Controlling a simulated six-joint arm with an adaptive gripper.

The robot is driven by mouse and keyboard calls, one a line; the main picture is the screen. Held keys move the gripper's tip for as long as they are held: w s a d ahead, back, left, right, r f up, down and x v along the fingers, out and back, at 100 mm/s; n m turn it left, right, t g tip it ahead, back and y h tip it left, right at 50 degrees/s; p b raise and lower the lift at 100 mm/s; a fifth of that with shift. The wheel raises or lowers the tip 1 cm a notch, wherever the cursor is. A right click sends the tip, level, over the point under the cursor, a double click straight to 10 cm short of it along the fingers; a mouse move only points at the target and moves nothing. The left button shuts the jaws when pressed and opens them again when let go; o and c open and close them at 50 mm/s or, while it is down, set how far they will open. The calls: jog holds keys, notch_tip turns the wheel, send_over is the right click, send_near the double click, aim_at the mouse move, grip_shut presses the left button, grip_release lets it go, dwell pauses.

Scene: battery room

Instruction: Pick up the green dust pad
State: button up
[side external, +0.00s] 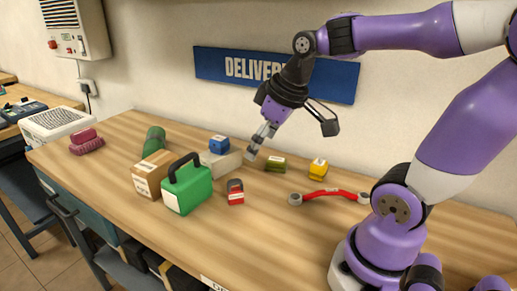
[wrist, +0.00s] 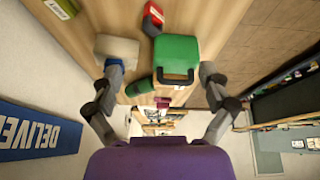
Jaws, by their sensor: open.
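A small, low green block with a pale label, which looks like the green dust pad (side external: 275,164), lies on the table near the wall. In the wrist view a green labelled piece (wrist: 62,8), likely the same thing, is cut off by the top left edge. My gripper (side external: 257,146) is above the table, just up and left of the green block in the side view, apart from it. In the wrist view my gripper (wrist: 161,72) has its two fingers spread wide with nothing held between them.
A green case (side external: 187,190), a cardboard box (side external: 150,181), a green roll (side external: 154,141), a pale block (side external: 222,163) with a blue piece (side external: 219,144), and a red padlock (side external: 236,192) stand leftward. A yellow block (side external: 318,168) and red-handled bar (side external: 330,193) lie rightward.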

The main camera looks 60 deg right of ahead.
jog(key=w+d+f, duration=0.2)
jog(key=w+d, duration=0.1)
jog(key=d, duration=0.6)
jog(key=n+y, duration=0.1)
jog(key=n, duration=0.1)
send_near(277, 159)
jog(key=shift+g, duration=0.3)
jog(key=x, duration=0.4)
jog(key=shift+d+f, duration=0.1)
jog(key=shift+f, duration=0.05)
jog(key=x, duration=0.5)
jog(key=shift+w+f, duration=0.25)
jog(key=shift+w, duration=0.2)
jog(key=c, duration=1.1)
